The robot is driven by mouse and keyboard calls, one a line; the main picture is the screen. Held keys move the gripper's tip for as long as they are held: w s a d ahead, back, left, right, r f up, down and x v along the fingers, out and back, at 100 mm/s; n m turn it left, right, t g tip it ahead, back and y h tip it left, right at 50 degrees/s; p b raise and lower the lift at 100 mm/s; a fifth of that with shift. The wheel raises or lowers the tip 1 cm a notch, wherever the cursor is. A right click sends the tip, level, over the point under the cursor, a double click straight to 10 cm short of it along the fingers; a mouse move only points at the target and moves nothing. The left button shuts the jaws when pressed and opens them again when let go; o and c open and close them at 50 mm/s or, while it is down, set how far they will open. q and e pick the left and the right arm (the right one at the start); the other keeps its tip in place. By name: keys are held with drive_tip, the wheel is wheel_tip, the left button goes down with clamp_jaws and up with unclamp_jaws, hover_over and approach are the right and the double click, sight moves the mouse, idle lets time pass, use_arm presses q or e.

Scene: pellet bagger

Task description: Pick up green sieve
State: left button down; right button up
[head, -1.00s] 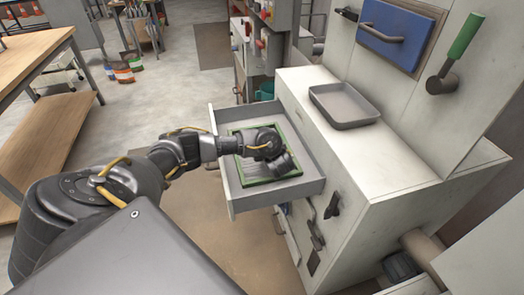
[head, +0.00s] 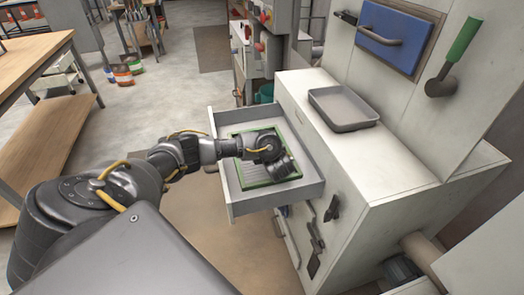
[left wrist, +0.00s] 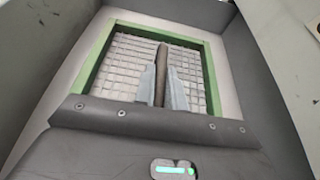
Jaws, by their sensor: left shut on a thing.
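The green sieve (head: 250,172) lies flat in the open drawer (head: 289,190), a square green frame around a wire mesh. In the left wrist view the sieve (left wrist: 125,65) has a dark bar handle across its middle. My left gripper (head: 272,160) reaches down over the sieve from the left. In the left wrist view its two pale fingers (left wrist: 162,88) are shut on the handle, one on each side. The hand hides part of the sieve in the head view. I cannot tell whether the sieve touches the drawer floor. My right gripper is not in view.
The drawer's grey walls stand close around the sieve. The pale cabinet (head: 385,165) is to the right, with a grey tray (head: 343,108) on top. A blue panel with a handle (head: 395,38) and a green-handled lever (head: 455,55) are above. A wooden workbench (head: 30,55) stands left.

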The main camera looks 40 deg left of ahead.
use_arm(q)
drive_tip(key=shift+r, duration=0.15)
wheel_tip(320, 180, up, 18)
drive_tip(key=p, duration=0.6)
drive_tip(key=shift+f, duration=0.2)
